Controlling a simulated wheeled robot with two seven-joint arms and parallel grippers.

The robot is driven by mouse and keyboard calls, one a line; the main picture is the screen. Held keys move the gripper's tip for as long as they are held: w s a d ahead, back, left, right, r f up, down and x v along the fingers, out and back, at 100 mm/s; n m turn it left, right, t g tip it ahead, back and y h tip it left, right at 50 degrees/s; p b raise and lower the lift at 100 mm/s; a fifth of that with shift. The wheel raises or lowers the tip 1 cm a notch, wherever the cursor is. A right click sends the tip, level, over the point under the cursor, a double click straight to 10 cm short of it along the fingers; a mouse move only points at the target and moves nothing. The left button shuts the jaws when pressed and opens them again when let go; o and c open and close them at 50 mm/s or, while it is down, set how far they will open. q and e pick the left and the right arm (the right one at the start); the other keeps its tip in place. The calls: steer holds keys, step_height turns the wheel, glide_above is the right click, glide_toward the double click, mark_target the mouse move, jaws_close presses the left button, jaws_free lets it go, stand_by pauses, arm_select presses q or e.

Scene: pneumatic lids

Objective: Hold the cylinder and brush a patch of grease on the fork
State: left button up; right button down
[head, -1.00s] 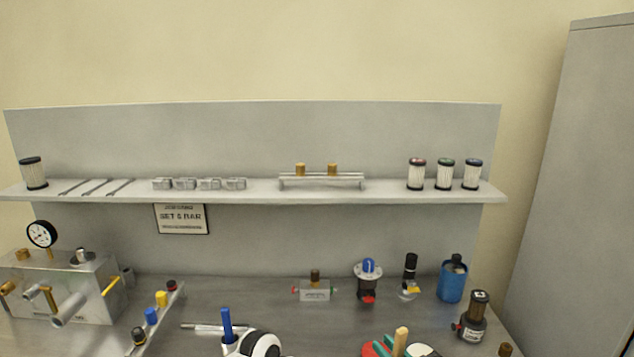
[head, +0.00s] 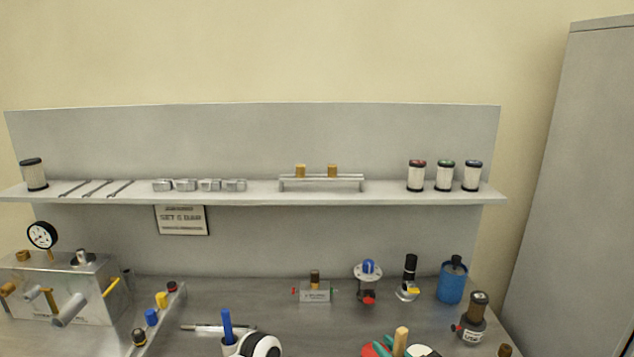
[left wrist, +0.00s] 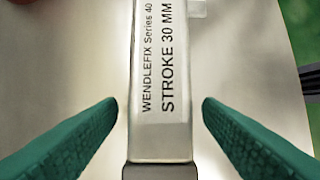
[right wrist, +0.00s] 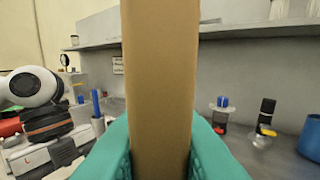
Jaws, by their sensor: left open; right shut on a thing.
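In the left wrist view, a pale metal cylinder (left wrist: 160,70) marked "STROKE 30 MM" lies between the fingers of my left gripper (left wrist: 160,104). These fingers are open, with a gap on either side of the cylinder. A darker end piece (left wrist: 160,172) shows at the bottom edge; I cannot tell if it is the fork. My right gripper (right wrist: 160,135) is shut on an upright brown wooden handle (right wrist: 160,60), which also shows at the bottom of the head view (head: 401,335). Its brush end and any grease are hidden.
A shelf (head: 250,196) with filters and small parts runs along the back. On the bench stand a gauge block (head: 85,300), a fitting (head: 315,291), a blue bottle (head: 452,281) and a dark regulator (head: 474,318). A blue marker (head: 227,325) stands near my white arm part. A tall cabinet (head: 580,180) is at right.

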arm_select(q)
steer(key=c, duration=1)
steer(key=shift+o, duration=0.2)
steer(key=shift+s+a+f, duration=0.1)
steer(key=shift+s+f, duration=0.1)
steer(key=shift+f, duration=0.2)
